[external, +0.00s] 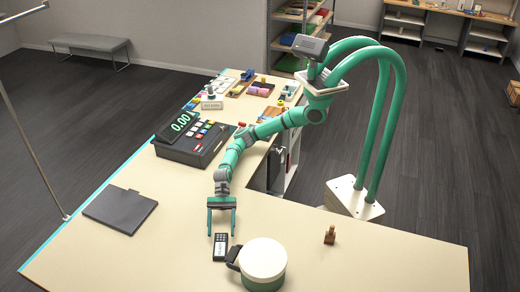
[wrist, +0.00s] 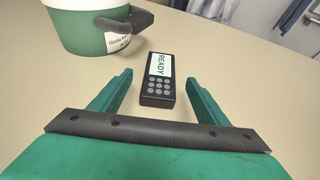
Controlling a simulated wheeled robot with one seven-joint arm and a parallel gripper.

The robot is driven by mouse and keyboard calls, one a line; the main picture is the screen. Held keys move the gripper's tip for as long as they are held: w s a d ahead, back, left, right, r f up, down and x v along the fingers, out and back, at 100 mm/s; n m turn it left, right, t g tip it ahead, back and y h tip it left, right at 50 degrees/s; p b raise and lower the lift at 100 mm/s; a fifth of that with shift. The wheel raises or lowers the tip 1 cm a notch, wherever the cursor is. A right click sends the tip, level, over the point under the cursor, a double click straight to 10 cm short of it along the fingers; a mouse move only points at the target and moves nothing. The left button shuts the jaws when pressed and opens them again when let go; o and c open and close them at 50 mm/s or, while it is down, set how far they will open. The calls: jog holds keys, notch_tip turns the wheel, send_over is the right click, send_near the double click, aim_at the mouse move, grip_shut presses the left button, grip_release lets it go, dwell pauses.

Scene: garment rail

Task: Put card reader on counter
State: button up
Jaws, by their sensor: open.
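The card reader (external: 220,247) is a small black device with a light screen and a keypad, lying on the cream counter (external: 330,262). In the wrist view the card reader (wrist: 158,80) shows its screen reading "READY", lying flat ahead of and between my fingertips. My gripper (external: 221,231) is green, pointing down, open and empty. In the wrist view my gripper (wrist: 160,82) has its two fingers spread on either side of the reader's near end.
A white and green pot-like container (external: 263,262) with a dark handle stands close right of the reader. A wooden stamp (external: 330,235) stands further right. A dark folder (external: 120,209) lies left. A cash register (external: 190,140) stands behind. Counter space left of the reader is clear.

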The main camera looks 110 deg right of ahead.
aim_at(221, 243)
jog(key=shift+x, duration=2.55)
jog(key=shift+f, duration=0.1)
jog(key=c, duration=1.4)
